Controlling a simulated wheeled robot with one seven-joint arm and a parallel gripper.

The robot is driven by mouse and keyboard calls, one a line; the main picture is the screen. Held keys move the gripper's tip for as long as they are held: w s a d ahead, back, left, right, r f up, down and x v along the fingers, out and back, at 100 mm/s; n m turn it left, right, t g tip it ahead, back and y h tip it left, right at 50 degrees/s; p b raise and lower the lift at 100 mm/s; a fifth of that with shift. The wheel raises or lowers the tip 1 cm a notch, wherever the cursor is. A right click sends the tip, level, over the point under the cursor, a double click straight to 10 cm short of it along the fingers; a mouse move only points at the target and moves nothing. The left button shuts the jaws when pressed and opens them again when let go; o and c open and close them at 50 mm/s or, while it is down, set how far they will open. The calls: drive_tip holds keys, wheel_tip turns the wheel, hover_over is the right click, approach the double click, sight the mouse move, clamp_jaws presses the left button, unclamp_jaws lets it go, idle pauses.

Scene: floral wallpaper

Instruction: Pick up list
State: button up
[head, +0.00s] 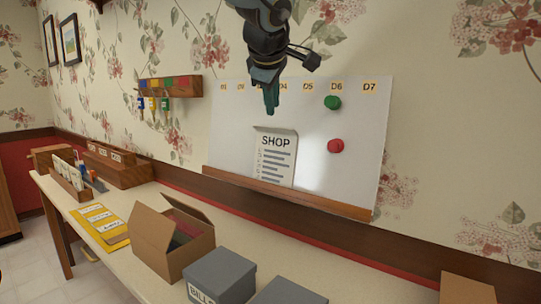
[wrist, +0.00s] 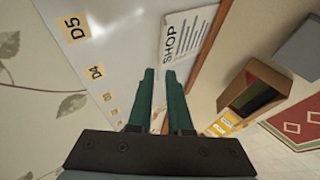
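The list is a white sheet headed "SHOP" (head: 275,158) with lines of text. It stands upright against the whiteboard (head: 235,130), its lower edge at the wooden ledge (head: 290,192). The list also shows in the wrist view (wrist: 186,35), beyond the fingertips. My gripper (head: 271,112) hangs with its green fingers pointing down, just above the list in the head view. In the wrist view my gripper (wrist: 160,70) has a narrow gap between its fingers and nothing in it. How far it is from the board is hard to tell.
Green (head: 332,102) and red (head: 335,146) round magnets sit on the board's right. Below is a long table (head: 110,262) with an open cardboard box (head: 165,250), grey boxes (head: 218,277) and a yellow folder (head: 100,226). A key rack (head: 168,87) hangs left of the board.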

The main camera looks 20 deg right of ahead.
drive_tip(key=p+x, duration=0.3)
drive_tip(key=x, duration=0.5)
drive_tip(key=shift+w+f+p, duration=0.15)
drive_tip(key=shift+f+p, duration=0.05)
drive_tip(key=shift+p, duration=0.1)
clamp_jaws()
idle(1.2)
